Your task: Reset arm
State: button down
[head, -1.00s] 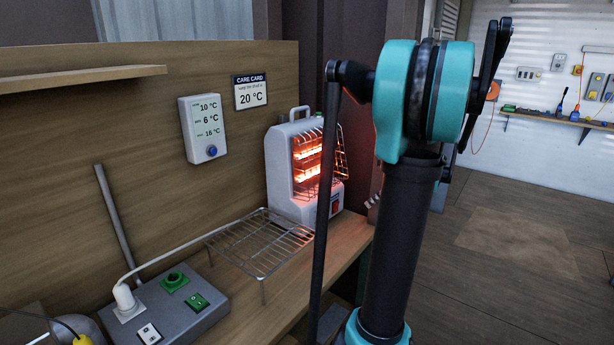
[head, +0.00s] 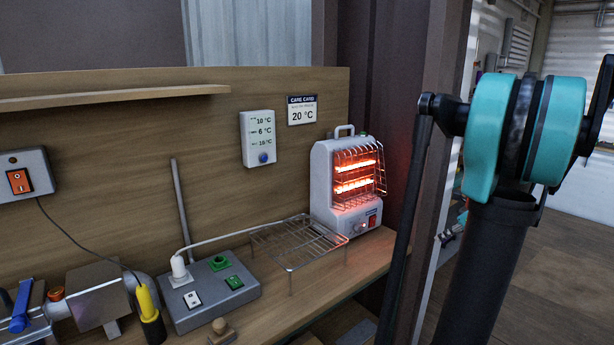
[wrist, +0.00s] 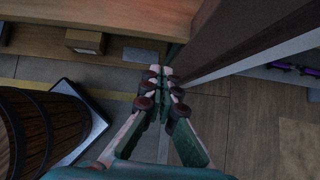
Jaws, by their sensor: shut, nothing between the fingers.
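My gripper (wrist: 165,75) shows in the wrist view, its fingertips together and nothing between them. It hangs over the floor, apart from the things around it. In the head view my arm's teal and black links stand at the right, and my gripper is out of that picture.
A heater (head: 330,210) with glowing bars stands on the wooden bench, beside a wire rack (head: 300,242) and a grey socket box (head: 208,292). A dark post (head: 440,150) stands near my arm. The wrist view shows a wooden barrel (wrist: 45,130) at left and a post at upper right.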

jog(key=s+a+f+n+h, duration=0.1)
jog(key=s+a+f+n, duration=0.3)
jog(key=s+a+n, duration=0.3)
jog(key=s+a+f+n+g+h, duration=0.1)
jog(key=s+a+f+n+h, duration=0.1)
jog(key=s+a+f+n, duration=0.2)
jog(key=s+a+f+n+g+h, duration=0.1)
jog(key=s+a+f+n, duration=0.4)
jog(key=s+a+n, duration=0.5)
jog(key=a+n, duration=0.1)
jog(key=n, duration=0.7)
jog(key=shift+a, duration=0.3)
